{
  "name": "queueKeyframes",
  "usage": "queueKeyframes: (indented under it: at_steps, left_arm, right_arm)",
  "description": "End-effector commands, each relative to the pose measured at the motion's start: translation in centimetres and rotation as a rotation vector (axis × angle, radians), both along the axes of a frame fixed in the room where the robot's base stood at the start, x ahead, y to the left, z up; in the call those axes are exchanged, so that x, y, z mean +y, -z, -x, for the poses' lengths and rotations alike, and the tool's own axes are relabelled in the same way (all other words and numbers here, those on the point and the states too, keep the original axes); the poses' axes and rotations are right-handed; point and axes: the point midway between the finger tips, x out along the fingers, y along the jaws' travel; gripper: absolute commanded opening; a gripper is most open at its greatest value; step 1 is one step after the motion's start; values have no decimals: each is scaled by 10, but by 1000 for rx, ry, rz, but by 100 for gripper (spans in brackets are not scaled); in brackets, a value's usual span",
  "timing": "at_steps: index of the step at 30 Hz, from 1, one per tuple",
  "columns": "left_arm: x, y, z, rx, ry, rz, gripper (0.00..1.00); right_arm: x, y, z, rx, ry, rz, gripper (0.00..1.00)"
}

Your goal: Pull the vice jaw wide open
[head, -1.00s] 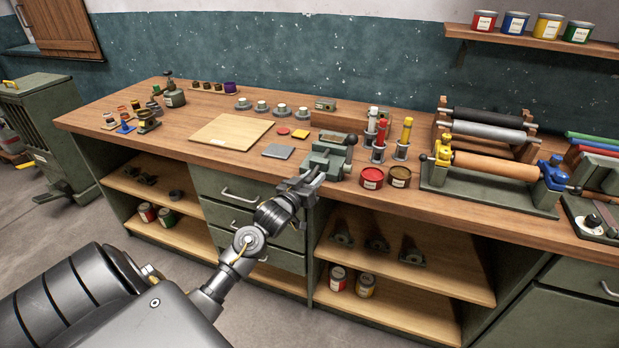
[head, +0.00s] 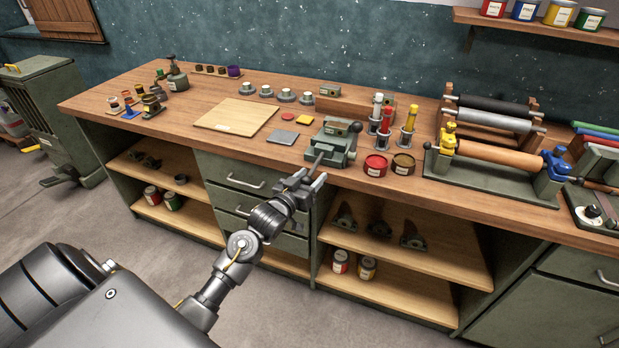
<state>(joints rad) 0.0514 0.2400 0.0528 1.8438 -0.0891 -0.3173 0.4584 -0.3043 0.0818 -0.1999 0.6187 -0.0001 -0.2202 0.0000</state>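The vice (head: 335,143) is a small grey-green block-like tool with a dark round knob. It sits at the front edge of the wooden workbench, right of the middle. My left gripper (head: 319,171) is just in front of and below the vice. Its two fingers are apart with a gap between them, and I see nothing held there. One fingertip overlaps the vice's front end in the picture, and I cannot tell whether it touches. How wide the jaw stands is too small to tell. My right gripper is not in view.
Red and brown tins (head: 376,166) stand right of the vice, with upright coloured tools (head: 386,121) behind them. A grey square plate (head: 283,137) and a pale board (head: 236,116) lie to the left. A roller stand (head: 497,170) fills the right. Open floor lies in front.

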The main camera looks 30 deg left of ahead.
Motion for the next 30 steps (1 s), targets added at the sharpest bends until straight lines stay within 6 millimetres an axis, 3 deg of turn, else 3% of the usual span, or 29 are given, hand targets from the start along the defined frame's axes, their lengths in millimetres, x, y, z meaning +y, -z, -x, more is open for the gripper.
queueKeyframes:
  at_steps: [8, 21, 30]
  left_arm:
    - [1, 1, 10, 0, 0, -1, 53]
    - [2, 2, 90, 1, 0, -1, 53]
    - [3, 0, 108, 0, -1, 0, 53]
  right_arm:
    - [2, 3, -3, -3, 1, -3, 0]
    - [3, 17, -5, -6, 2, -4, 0]
    - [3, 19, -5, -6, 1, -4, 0]
